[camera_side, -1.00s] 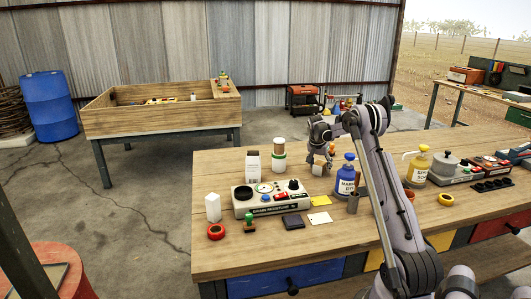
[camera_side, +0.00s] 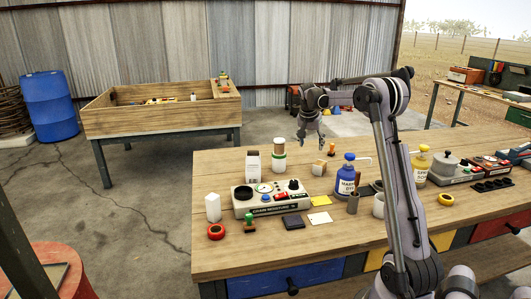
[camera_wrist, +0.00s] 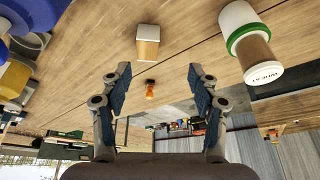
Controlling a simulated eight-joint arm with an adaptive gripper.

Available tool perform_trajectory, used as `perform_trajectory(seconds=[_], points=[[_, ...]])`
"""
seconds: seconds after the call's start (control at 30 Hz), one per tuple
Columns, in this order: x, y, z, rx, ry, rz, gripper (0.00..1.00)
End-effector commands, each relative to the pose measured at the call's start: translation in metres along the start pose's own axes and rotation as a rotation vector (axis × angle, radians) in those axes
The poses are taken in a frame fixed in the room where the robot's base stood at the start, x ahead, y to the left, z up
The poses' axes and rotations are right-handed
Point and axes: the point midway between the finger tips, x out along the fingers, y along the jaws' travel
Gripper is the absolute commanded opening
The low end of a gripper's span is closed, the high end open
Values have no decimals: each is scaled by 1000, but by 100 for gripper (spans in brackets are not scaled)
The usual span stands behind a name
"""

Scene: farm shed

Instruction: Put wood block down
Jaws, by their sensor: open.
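The wood block (camera_side: 319,168) is a small cube with a pale front. It sits on the wooden workbench (camera_side: 345,226), right of the jar with a green band (camera_side: 279,154) and left of the blue pump bottle (camera_side: 346,175). In the wrist view the block (camera_wrist: 147,42) stands clear of the fingers. My gripper (camera_side: 309,138) is above and behind the block, apart from it. In the wrist view my gripper (camera_wrist: 158,76) has its two fingers spread wide with nothing held between them.
A small orange-topped stamp (camera_side: 332,150) stands just behind the block. A white carton (camera_side: 253,166) and the grain moisture meter (camera_side: 271,197) stand to the left. A yellow card (camera_side: 320,218) lies in front. Bare wood shows at the bench's left end.

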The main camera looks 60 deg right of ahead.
Motion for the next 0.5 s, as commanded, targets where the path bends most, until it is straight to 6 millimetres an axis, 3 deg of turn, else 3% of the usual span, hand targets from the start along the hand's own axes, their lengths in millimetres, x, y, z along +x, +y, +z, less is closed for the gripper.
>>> perform_trajectory(seconds=[0.2,0.33,0.5], points=[[-76,-39,88,-266,16,-136,61],[-115,-47,145,-428,30,-220,61],[-154,-43,221,-636,54,-331,61]])
